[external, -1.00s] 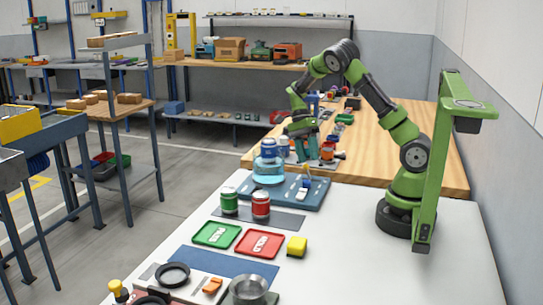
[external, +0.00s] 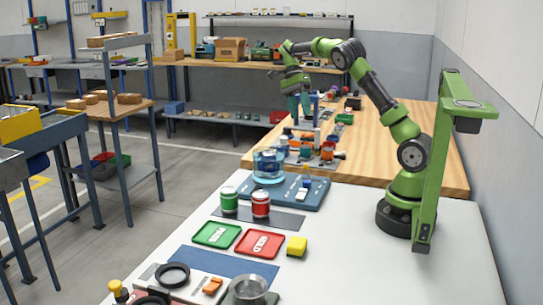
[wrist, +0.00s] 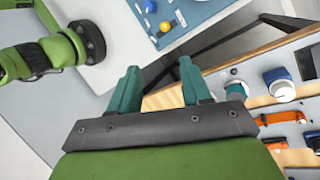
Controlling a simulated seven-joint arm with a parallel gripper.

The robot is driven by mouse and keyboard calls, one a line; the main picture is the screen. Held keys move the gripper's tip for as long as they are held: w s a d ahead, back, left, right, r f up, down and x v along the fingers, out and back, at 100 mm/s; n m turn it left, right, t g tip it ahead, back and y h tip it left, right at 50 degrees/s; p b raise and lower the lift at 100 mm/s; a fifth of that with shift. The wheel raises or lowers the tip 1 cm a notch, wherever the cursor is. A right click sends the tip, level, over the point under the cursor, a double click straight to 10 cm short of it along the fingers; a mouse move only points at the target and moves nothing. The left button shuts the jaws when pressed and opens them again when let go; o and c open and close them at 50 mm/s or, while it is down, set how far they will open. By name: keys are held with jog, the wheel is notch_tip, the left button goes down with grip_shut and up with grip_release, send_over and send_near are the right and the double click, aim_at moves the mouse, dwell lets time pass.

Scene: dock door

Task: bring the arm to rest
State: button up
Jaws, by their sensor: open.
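My gripper (external: 300,108) is raised over the wooden table at the back, fingers pointing down. In the wrist view its two teal fingers (wrist: 158,78) are spread apart with nothing between them. My arm reaches out from its base in a raised bend. A clear blue-tinted container (external: 268,166) stands on the blue board (external: 300,203), to the left of and below the gripper in the picture, clear of it.
Small parts and bottles crowd the wooden table (external: 425,165) below the gripper. A green can (external: 229,200), red can (external: 261,204), green tray (external: 217,234), red tray (external: 260,243) and yellow block (external: 297,247) are on the white bench. A green post (external: 435,165) stands beside my base.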

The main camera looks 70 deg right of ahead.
jog(key=s+a+r+n+t, duration=0.1)
jog(key=s+a+n+t, duration=0.2)
jog(key=a+n, duration=0.3)
jog(key=s+a+r+n+t+h, duration=0.1)
jog(key=s+a+n+t, duration=0.3)
jog(key=a, duration=0.6)
jog(key=s+a+r+n+t+h, duration=0.1)
jog(key=s+a+n+t, duration=0.2)
jog(key=s+a+n, duration=0.3)
jog(key=a+n, duration=0.2)
jog(key=n, duration=0.1)
jog(key=shift+s+a+r+n+t, duration=0.25)
jog(key=shift+s+a+n+t, duration=0.05)
